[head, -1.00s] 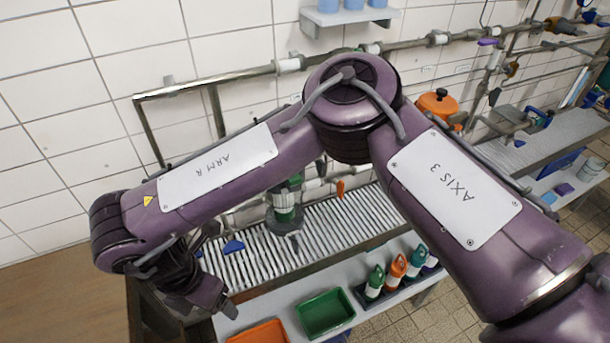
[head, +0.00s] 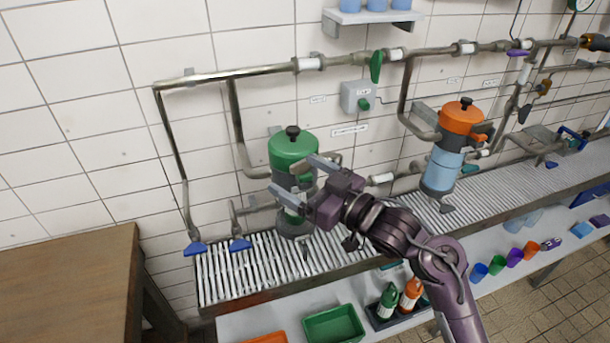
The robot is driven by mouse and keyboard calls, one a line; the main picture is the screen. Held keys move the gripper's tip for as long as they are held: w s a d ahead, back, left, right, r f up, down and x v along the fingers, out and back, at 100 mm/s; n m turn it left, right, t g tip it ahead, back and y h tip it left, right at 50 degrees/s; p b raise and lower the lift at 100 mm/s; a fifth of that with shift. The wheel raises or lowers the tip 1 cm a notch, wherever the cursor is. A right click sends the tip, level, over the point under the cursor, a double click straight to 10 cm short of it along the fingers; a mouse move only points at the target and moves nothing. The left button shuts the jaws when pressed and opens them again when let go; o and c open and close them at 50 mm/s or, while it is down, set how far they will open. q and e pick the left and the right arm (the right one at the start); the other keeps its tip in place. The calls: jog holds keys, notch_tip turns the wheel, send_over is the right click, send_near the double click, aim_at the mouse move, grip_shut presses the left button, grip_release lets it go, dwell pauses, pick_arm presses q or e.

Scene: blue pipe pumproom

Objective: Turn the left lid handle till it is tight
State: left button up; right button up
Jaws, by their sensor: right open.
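The left canister has a green lid (head: 293,150) with a black knob (head: 293,131) on top. It stands upright on the slatted bench against the tiled wall. My right gripper (head: 289,173) is open, its two pale fingers pointing left. In the picture it overlaps the canister's body, below the lid. The fingers hide much of the body, and I cannot tell whether they touch it. Nothing shows held between them. The right canister has an orange lid (head: 462,117) and a light-blue body (head: 441,169). My left gripper is not in view.
Steel pipes run along the wall, with a green valve lever (head: 376,66) above. Blue handles (head: 195,248) hang at the left. A wooden table (head: 70,285) stands at the left. Below the bench are a green tray (head: 334,325) and bottles (head: 388,300).

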aim_at(305, 164)
jog(key=d+f+m+t+h, duration=0.2)
jog(key=d+f, duration=0.1)
jog(key=d, duration=0.4)
jog(key=shift+h, duration=0.3)
jog(key=p+x, duration=0.1)
jog(key=x, duration=0.1)
jog(key=p+x, duration=0.1)
jog(key=x, duration=0.2)
jog(key=p+x, duration=0.1)
jog(key=x, duration=0.2)
jog(key=shift+w+d+f, duration=0.1)
jog(key=shift+w+f, duration=0.2)
jog(key=shift+w, duration=0.05)
jog(key=c, duration=1)
jog(key=shift+s+a+m+t+h+b, duration=0.15)
jog(key=shift+m+t+h+b, duration=0.1)
jog(key=shift+m+t+h, duration=0.35)
jog(key=shift+a+m+t+h+b, duration=0.15)
jog(key=shift+m+t+h+b, duration=0.1)
jog(key=shift+m+h, duration=0.55)
jog(key=shift+s+a+m+t+h+b, duration=0.15)
jog(key=shift+m+t+h, duration=0.3)
jog(key=shift+h, duration=0.45)
jog(key=shift+w+m+t+h, duration=0.1)
jog(key=shift+m+t+h, duration=0.3)
jog(key=shift+m+h, duration=0.45)
